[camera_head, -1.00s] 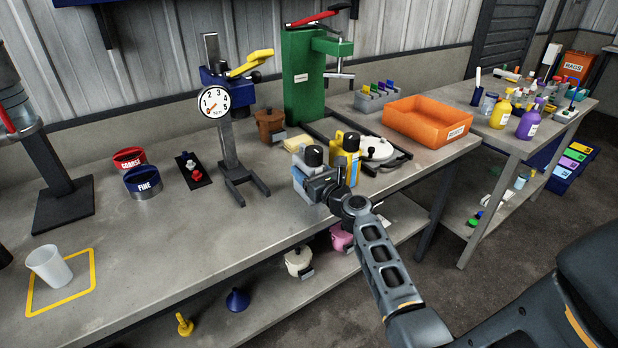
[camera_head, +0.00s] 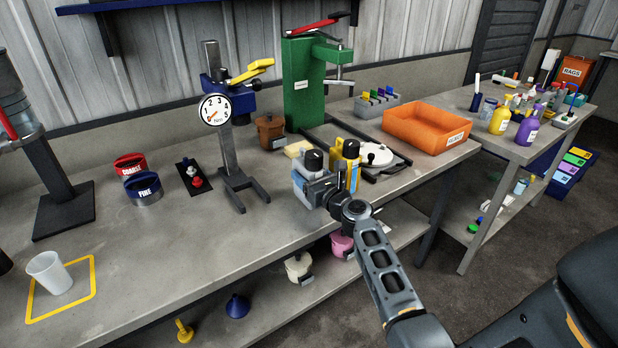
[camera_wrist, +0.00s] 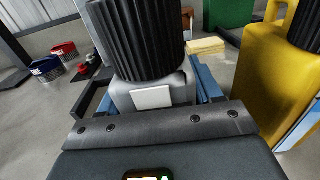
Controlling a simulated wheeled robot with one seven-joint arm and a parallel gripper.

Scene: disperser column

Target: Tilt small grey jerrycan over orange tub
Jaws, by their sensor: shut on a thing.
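The small grey jerrycan (camera_head: 303,189) with a ribbed black cap is upright near the front edge of the bench. My gripper (camera_head: 322,190) is shut on it; in the wrist view the jerrycan (camera_wrist: 152,97) sits between the jaws (camera_wrist: 150,112), its black cap filling the upper middle. I cannot tell whether its base touches the bench. The orange tub (camera_head: 418,136) stands farther right on the bench, apart from the jerrycan. It has a white label on its front, and its open top faces up.
A yellow jerrycan (camera_head: 338,165) stands close on the right of the grey one, also in the wrist view (camera_wrist: 262,75). The green press (camera_head: 303,85) and gauge stand (camera_head: 230,150) are behind. The bench's left front is mostly clear.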

